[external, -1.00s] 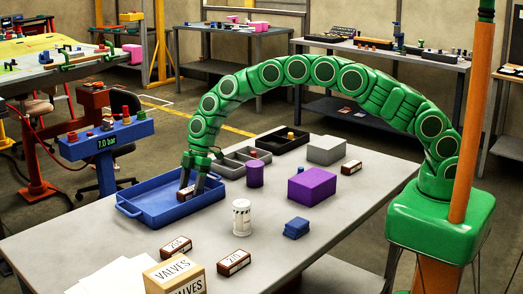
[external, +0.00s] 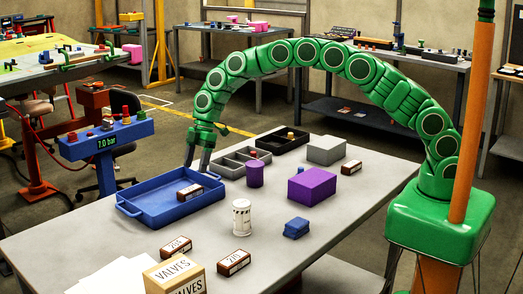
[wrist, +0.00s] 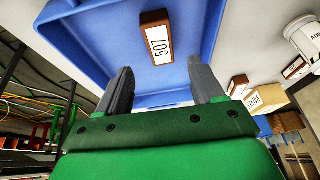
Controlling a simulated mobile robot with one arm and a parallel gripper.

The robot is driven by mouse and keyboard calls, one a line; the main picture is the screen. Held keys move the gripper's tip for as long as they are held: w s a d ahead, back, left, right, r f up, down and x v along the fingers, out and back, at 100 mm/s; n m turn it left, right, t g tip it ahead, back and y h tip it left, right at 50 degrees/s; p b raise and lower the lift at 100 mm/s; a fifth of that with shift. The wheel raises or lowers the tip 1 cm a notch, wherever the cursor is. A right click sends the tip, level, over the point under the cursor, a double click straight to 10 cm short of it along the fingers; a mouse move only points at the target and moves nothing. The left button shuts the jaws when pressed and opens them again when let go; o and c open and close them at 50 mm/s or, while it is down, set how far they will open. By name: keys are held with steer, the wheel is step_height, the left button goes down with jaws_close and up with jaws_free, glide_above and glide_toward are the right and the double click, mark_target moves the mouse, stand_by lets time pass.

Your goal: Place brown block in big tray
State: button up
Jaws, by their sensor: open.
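A brown block (external: 189,193) with a white label lies inside the big blue tray (external: 150,218), towards its right side. In the wrist view the block (wrist: 156,22) shows the label 507 and rests on the floor of the tray (wrist: 95,47). My gripper (external: 197,171) is open and empty, above the tray's far edge and apart from the block. In the wrist view its two fingers (wrist: 165,88) are spread, with the block beyond their tips.
Other brown labelled blocks (external: 234,263) (external: 176,246) lie at the front of the table. A VALVES box (external: 165,281), white canister (external: 241,218), purple cylinder (external: 254,174), purple box (external: 312,187), blue block (external: 296,228) and grey divided tray (external: 232,169) stand around. The centre table is partly clear.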

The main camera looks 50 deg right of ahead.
steer(key=v, duration=0.4)
steer(key=shift+r, duration=0.1)
steer(key=s+d+r+m+h, duration=0.1)
steer(key=s+d+r+m, duration=0.3)
steer(key=s+d+r, duration=0.55)
steer(key=s+d+r+m+h, duration=0.1)
steer(key=s+d+r+m, duration=0.3)
steer(key=s+d+r, duration=0.55)
steer(key=s+d+f+m+h, duration=0.1)
steer(key=s+d+m, duration=0.2)
steer(key=s+d, duration=0.3)
steer(key=s+d+f+m+g, duration=0.1)
steer(key=s+d+m, duration=0.2)
steer(key=s, duration=1.3)
steer(key=s+d+f+m+h, duration=0.1)
steer(key=s+d+m, duration=0.3)
steer(key=s+d, duration=0.5)
steer(key=shift+s+d+f+h, duration=0.3)
steer(key=shift+s+d, duration=0.1)
steer(key=shift+s, duration=0.8)
